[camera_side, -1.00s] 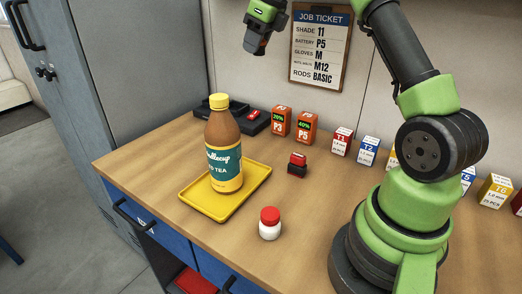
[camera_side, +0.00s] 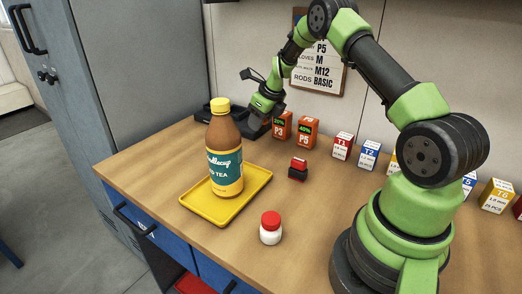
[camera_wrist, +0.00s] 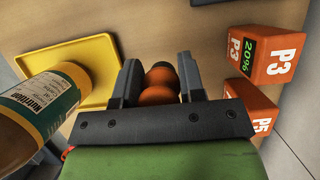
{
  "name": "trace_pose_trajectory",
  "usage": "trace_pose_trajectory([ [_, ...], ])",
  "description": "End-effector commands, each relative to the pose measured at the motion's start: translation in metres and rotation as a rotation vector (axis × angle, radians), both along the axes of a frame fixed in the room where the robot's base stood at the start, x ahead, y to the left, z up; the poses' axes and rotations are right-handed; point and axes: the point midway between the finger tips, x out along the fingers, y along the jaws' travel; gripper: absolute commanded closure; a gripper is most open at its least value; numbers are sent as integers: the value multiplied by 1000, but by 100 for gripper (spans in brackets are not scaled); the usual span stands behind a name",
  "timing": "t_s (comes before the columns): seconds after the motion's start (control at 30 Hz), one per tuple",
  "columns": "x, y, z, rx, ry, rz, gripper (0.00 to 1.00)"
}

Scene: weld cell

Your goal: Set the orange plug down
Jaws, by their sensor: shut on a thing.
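The orange plug (camera_wrist: 158,86) shows in the wrist view between the two fingers, rounded and orange with a dark end. My gripper (camera_wrist: 159,70) is shut on it. In the side view my gripper (camera_side: 258,118) points down at the back of the bench, behind the bottle and left of the orange battery boxes. The plug cannot be made out there. Bare wood lies beyond it in the wrist view; I cannot tell whether the plug touches the bench.
A tea bottle (camera_side: 224,150) stands on a yellow tray (camera_side: 252,186). Orange battery boxes P3 (camera_side: 282,126) and P5 (camera_side: 307,132) stand close to my gripper's right. A red-and-black stamp (camera_side: 298,168) and a white bottle with red cap (camera_side: 270,230) stand nearer the front.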

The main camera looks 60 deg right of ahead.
Motion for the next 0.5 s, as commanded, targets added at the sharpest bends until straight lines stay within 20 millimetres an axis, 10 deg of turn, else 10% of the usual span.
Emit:
trace_pose_trajectory([
  [0.5, 0, 0, -76, 1, 2, 0, 86],
])
